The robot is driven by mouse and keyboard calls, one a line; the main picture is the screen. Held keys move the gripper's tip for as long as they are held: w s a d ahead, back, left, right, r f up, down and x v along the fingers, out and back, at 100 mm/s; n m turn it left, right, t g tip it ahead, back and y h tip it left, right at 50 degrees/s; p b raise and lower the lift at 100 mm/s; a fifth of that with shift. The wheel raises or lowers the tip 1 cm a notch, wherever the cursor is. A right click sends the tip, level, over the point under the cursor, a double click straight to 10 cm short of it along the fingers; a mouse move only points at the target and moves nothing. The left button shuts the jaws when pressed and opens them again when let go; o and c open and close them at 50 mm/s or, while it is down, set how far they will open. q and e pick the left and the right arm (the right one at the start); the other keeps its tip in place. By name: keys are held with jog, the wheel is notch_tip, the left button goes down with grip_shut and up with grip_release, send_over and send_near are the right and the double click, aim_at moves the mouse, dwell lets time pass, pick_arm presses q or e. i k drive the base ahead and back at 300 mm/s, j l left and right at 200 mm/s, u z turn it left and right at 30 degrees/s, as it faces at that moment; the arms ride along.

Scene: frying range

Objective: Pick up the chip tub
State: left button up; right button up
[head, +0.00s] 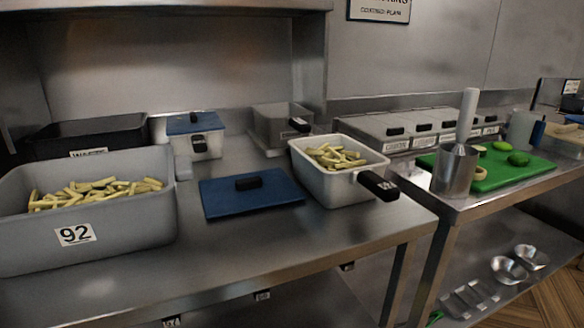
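A large grey tub (125,225) labelled 92 stands at the left front of the steel counter. Pale cut chips (95,192) lie inside it, below its rim. A smaller light container (335,187) with a black handle also holds chips, further right near the counter's right end. The frame does not settle which of the two is the chip tub; the grey tub is the larger. Neither of my grippers is in view. The grey tub's base is partly hidden by its own front wall.
A blue lid (250,193) with a black handle lies flat between the two chip containers. A black bin (85,137) and a blue-lidded container (197,133) stand behind. The steel counter (240,250) is clear in front. A green board (505,168) is on the right table.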

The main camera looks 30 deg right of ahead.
aim_at(346, 177)
jog(key=z, duration=1.2)
jog(key=u, duration=1.35)
jog(key=z, duration=1.35)
jog(key=i+j+u, duration=0.2)
jog(key=k+l, duration=0.05)
